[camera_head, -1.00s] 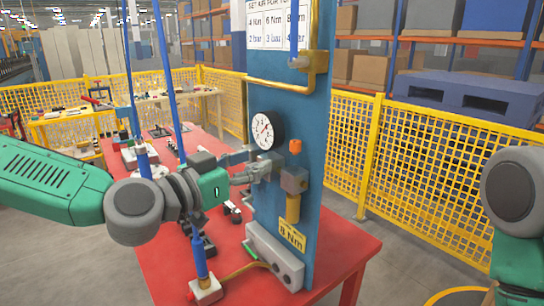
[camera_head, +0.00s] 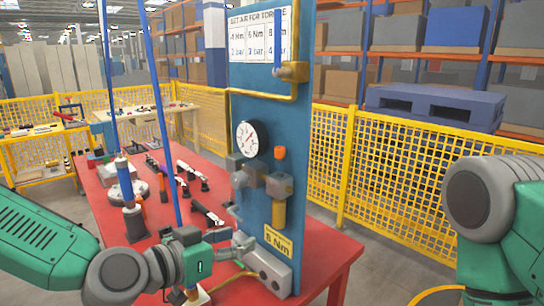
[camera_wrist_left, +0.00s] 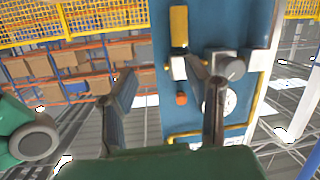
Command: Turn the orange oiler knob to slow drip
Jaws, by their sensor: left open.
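The orange oiler knob (camera_head: 280,152) sits on top of the grey oiler block (camera_head: 279,186) on the blue panel (camera_head: 310,120), with a yellow bowl (camera_head: 279,214) below. My left gripper (camera_head: 238,244) is open and empty, lower than the knob and in front of the panel's lower left edge. The wrist view is upside down: the orange knob (camera_wrist_left: 181,99) shows between the spread fingers of the left gripper (camera_wrist_left: 162,72), apart from both. My right gripper is out of view.
A pressure gauge (camera_head: 252,138) and a grey regulator knob (camera_head: 240,180) sit left of the oiler. A grey block (camera_head: 268,268) is at the panel foot. A blue-handled valve (camera_head: 292,72) is above. The red table (camera_head: 325,250) has tools left of the panel.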

